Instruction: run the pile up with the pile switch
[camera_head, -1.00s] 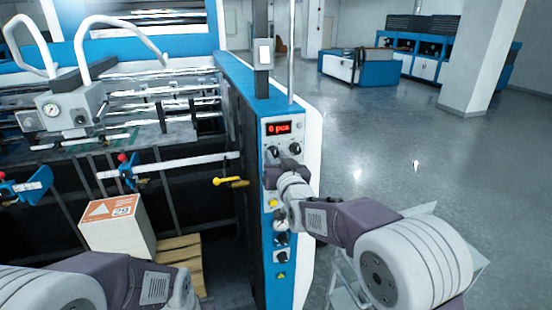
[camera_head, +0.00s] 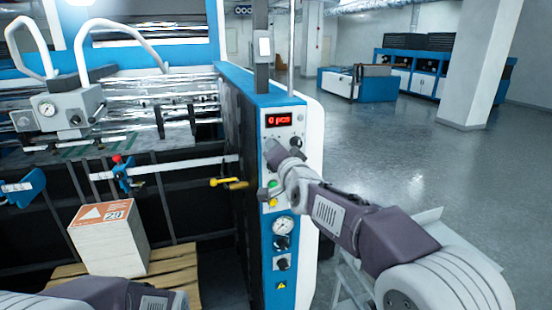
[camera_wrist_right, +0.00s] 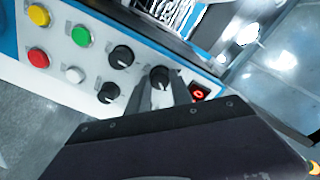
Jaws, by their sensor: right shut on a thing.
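The pile (camera_head: 112,246) is a tall white stack with an orange and white printed top sheet. It stands on a wooden pallet (camera_head: 178,272) inside the machine. The control panel (camera_head: 279,172) is on the blue and white column. My right gripper (camera_head: 270,150) is at the panel's upper left, just below the red display. In the right wrist view its two narrow fingers (camera_wrist_right: 160,92) are shut on a black knob (camera_wrist_right: 158,76). The fingers partly hide that knob, and I cannot read its label. My left arm shows at the bottom left; its gripper is out of view.
The red display (camera_head: 278,120) is just above my right gripper. A yellow-handled lever (camera_head: 226,182) sticks out left of the column.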

